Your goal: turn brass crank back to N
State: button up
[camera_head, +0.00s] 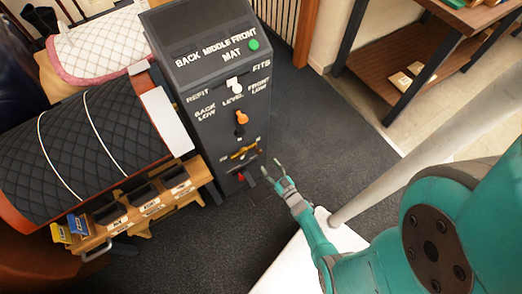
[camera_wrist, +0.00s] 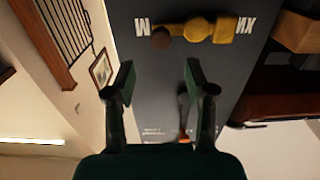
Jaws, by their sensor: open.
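The brass crank (camera_head: 243,152) is on the front of the dark console, below the orange knob. In the wrist view the crank (camera_wrist: 198,28) lies roughly level at the top. Its brown round knob (camera_wrist: 160,38) is at the left end, close to a single white letter; more letters stand past its right end. The lettering looks upside down there, so I cannot surely tell which mark is N. My gripper (camera_head: 271,168) is open and empty, in front of and below right of the crank. In the wrist view its two fingers (camera_wrist: 160,82) are apart, short of the console face, touching nothing.
The console (camera_head: 205,62) also carries a green button (camera_head: 254,44), a white knob (camera_head: 233,84), an orange knob (camera_head: 241,118) and a red-tipped lever (camera_head: 240,177) below the crank. Carpet right of the console is clear.

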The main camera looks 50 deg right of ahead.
aim_at(260, 153)
jog(key=x, duration=0.9)
jog(key=shift+w, duration=0.15)
jog(key=shift+c, duration=0.3)
grip_shut()
